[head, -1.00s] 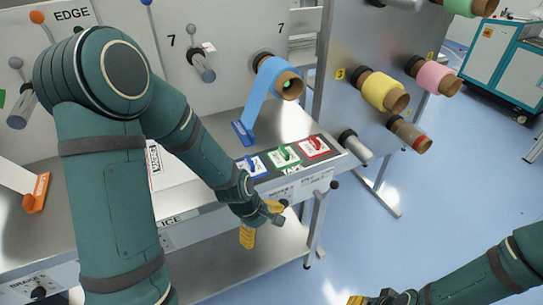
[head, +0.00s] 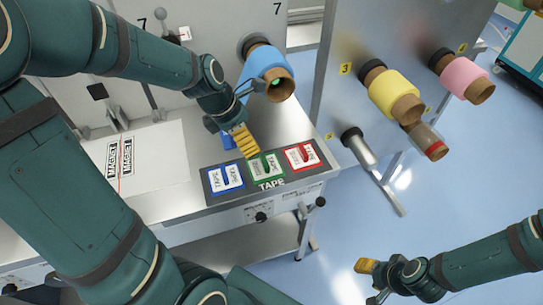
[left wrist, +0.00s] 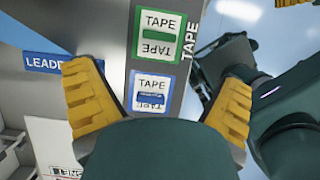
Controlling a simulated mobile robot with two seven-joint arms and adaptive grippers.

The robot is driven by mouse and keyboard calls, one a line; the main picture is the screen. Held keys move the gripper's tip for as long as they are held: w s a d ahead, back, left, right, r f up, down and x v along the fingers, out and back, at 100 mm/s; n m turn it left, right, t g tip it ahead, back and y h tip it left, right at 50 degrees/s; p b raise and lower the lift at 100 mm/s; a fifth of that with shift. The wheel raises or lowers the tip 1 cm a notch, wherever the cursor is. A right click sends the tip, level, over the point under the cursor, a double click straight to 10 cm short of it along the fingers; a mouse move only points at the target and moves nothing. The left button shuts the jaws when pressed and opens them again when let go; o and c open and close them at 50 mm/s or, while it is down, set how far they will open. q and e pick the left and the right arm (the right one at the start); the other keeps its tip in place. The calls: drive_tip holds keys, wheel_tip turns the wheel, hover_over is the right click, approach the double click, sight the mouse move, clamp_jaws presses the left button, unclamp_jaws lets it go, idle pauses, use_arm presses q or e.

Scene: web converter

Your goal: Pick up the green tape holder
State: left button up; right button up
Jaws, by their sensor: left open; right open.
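The green tape holder (head: 266,166) sits in the middle slot of a dark tray marked TAPE (head: 271,184), between a blue holder (head: 226,178) and a red holder (head: 301,157). In the left wrist view the green holder (left wrist: 157,35) is at the top, beyond the blue one (left wrist: 150,98). My left gripper (head: 243,143) is open and empty, close behind and above the green holder's slot. Its yellow fingers are spread wide in the wrist view. My right gripper (head: 371,282) is open and empty over the floor at lower right, away from the bench.
A roll of blue tape (head: 266,66) hangs on a spindle just behind my left gripper. Yellow (head: 388,90) and pink (head: 460,72) rolls stick out from the panel on the right. A white sheet (head: 150,160) lies on the bench at left.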

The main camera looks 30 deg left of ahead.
sight(263, 160)
use_arm(q)
drive_tip(key=b+x, duration=0.1)
drive_tip(key=x, duration=0.3)
drive_tip(key=b+x, duration=0.1)
drive_tip(key=x, duration=0.3)
drive_tip(key=shift+s+b, duration=0.25)
drive_tip(key=shift+b, duration=0.1)
drive_tip(key=b+x, duration=0.2)
drive_tip(key=x, duration=0.3)
drive_tip(key=shift+a+f+b, duration=0.15)
drive_tip(key=shift+b, duration=0.15)
use_arm(e)
drive_tip(key=f, duration=0.3)
drive_tip(key=s+f, duration=0.1)
drive_tip(key=f, duration=0.1)
drive_tip(key=shift+f, duration=0.2)
use_arm(q)
drive_tip(key=c, duration=1.2)
